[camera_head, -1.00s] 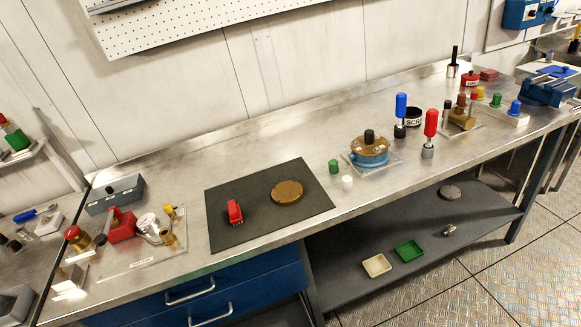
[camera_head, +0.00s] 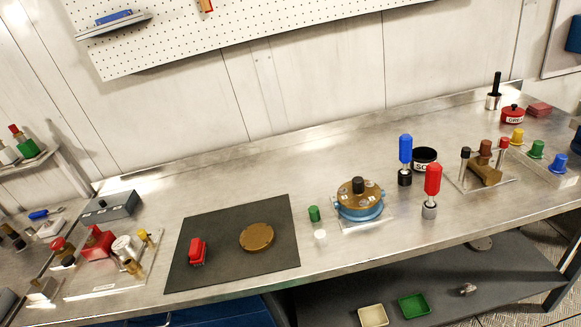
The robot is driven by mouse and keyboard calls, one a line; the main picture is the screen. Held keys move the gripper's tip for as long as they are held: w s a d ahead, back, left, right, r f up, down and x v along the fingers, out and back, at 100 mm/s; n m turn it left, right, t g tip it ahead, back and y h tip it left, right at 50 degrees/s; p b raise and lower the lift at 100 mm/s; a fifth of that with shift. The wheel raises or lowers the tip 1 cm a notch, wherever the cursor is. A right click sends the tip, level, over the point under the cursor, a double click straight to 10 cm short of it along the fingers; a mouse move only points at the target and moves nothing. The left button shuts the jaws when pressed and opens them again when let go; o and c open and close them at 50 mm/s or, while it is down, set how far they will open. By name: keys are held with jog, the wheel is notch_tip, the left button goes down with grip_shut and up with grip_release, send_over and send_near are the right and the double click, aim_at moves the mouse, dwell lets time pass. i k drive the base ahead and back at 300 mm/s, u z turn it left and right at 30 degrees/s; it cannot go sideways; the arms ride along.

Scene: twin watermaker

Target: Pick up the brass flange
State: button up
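A round brass disc (camera_head: 257,237) lies flat on the dark mat (camera_head: 217,276) on the steel bench, right of a small red object. A second brass round part (camera_head: 362,199), with bolt-like dots and a black knob on top, sits on a blue round base (camera_head: 362,215) on a clear plate, right of the mat. I cannot tell for certain which of the two is the flange. My gripper is not in view.
A red object (camera_head: 197,251) lies on the mat. Green (camera_head: 314,213) and white (camera_head: 320,237) small cylinders stand between mat and blue base. Blue-handled (camera_head: 405,152) and red-handled (camera_head: 432,182) tools stand upright to the right. The bench behind the mat is clear.

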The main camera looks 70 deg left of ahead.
aim_at(257, 238)
jog(key=z, duration=0.05)
jog(key=i, duration=1.15)
jog(key=u, duration=1.5)
